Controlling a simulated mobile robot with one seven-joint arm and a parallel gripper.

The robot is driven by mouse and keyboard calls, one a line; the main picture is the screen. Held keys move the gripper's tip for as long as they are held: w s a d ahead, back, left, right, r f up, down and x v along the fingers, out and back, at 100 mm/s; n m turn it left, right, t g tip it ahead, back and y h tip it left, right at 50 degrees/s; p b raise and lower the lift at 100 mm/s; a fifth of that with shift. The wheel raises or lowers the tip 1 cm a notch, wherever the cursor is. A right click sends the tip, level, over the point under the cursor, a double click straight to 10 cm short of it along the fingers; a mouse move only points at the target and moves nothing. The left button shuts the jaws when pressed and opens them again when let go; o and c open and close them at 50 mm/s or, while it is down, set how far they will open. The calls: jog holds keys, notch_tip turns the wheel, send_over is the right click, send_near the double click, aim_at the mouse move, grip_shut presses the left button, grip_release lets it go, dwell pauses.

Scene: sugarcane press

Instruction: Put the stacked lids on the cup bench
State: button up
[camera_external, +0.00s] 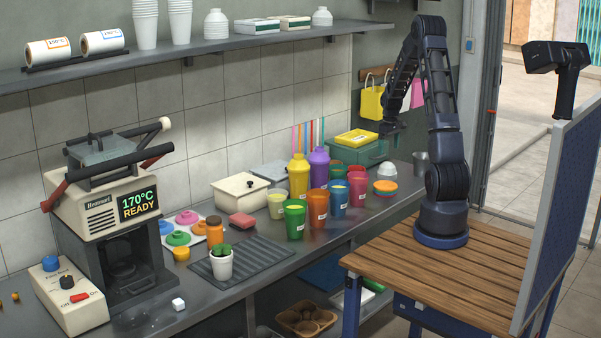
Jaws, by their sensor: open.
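A small stack of round lids (385,187), orange on top with a green edge below, sits on the long grey bench (330,232) at the right of the cups. A white rounded item (386,170) is just behind it. Several coloured cups (295,220) stand along the bench to the left of the stack. My gripper (390,131) hangs above the back of the bench, over the green box area and higher than the stack. It is open and looks empty; its fingers are small and dark here.
Loose coloured lids (178,238) lie near the press (110,210) at the left. A green box (357,151) with a yellow pack on it stands behind the cups. A metal cup (421,165) is near my arm. The wooden table (420,290) is mostly clear.

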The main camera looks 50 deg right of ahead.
jog(key=s+a+r+t+h, duration=0.1)
jog(key=s+a+r, duration=0.2)
jog(key=a+r, duration=0.75)
jog(key=s+a+r+t, duration=0.1)
jog(key=s+a+r, duration=0.2)
jog(key=a+r, duration=0.8)
jog(key=s+a+r+t, duration=0.1)
jog(key=s+a+r, duration=0.1)
jog(key=s+a, duration=0.6)
jog(key=s+a+r+t+y, duration=0.1)
jog(key=s+a+r, duration=0.2)
jog(key=s+a, duration=0.6)
jog(key=s, duration=0.3)
jog(key=shift+s+a+r+t, duration=0.15)
jog(key=shift+s+a+t, duration=0.1)
jog(key=shift+s+t, duration=0.05)
